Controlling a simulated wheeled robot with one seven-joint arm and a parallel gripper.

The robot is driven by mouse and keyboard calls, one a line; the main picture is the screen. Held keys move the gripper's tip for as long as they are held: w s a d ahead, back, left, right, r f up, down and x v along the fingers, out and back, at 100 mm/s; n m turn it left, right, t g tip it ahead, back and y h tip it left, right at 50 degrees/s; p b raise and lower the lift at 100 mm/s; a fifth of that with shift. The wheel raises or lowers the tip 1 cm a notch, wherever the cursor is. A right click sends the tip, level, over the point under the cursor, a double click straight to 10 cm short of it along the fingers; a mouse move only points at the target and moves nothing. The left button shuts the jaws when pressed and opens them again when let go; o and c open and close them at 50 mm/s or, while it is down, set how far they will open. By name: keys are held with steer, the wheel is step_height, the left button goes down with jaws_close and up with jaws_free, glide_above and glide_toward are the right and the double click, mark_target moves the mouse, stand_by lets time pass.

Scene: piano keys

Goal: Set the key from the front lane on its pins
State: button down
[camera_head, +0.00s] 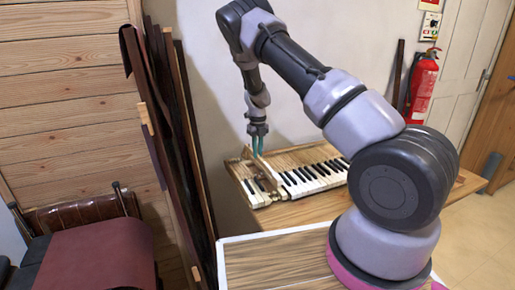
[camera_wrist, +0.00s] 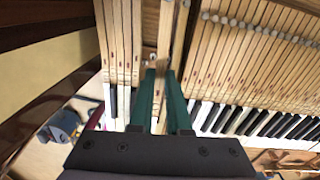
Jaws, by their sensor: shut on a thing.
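The piano key (camera_wrist: 165,32) is a long pale wooden stick, seen between the fingers in the wrist view. My gripper (camera_wrist: 162,76) is shut on it with its green fingers. In the head view my gripper (camera_head: 257,146) is over the left part of the keyboard, and the key (camera_head: 264,164) appears tilted below it. A narrow gap (camera_wrist: 150,56) beside the key shows part of the rail and small round spots that may be pins. The fingers hide part of the key and gap, so I cannot tell whether the key touches the pins.
Several keys (camera_wrist: 120,45) lie left of the gap, and a long row of keys (camera_wrist: 240,70) lies right. The keyboard stands on a wooden table (camera_head: 300,210). A blue-grey clamp-like object (camera_wrist: 62,127) is at lower left. Dark upright boards (camera_head: 180,130) stand left of the table.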

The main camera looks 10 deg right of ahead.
mark_target(258, 160)
steer(key=shift+f, duration=2.2)
steer(key=shift+w+f, duration=0.1)
steer(key=shift+f, duration=0.75)
stand_by(0.4)
steer(key=c, duration=1.2)
jaws_free()
steer(key=shift+r, duration=0.15)
steer(key=shift+r, duration=1)
steer(key=shift+o, duration=0.2)
